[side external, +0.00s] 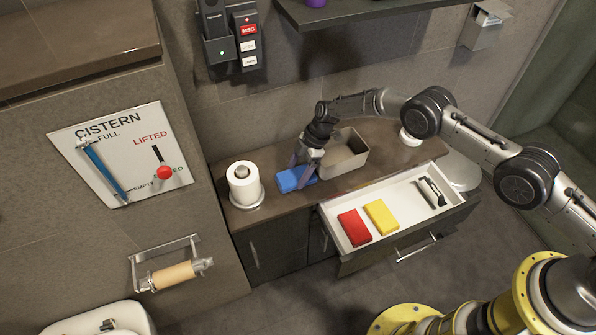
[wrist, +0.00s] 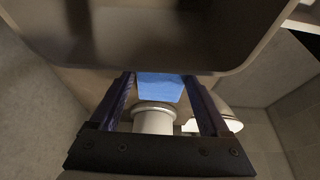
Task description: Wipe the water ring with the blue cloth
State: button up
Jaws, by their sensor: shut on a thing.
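The blue cloth (side external: 288,181) is a folded block on the brown vanity top, between the paper roll and the grey bin. My gripper (side external: 305,178) reaches down at its right end and is shut on it. In the wrist view the blue cloth (wrist: 160,86) shows between the two dark fingers of my gripper (wrist: 158,82). I cannot tell whether the cloth is lifted or rests on the counter. I cannot make out the water ring in either view.
A paper roll (side external: 245,184) stands left of the cloth, and a grey bin (side external: 345,157) stands close behind my gripper. The open drawer (side external: 335,232) in front holds a red block (side external: 355,227), a yellow block (side external: 381,216) and a dark item (side external: 432,192).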

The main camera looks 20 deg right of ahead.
jog(key=shift+w+f, duration=0.1)
jog(key=shift+w, duration=1.4)
jog(key=shift+r, duration=4.1)
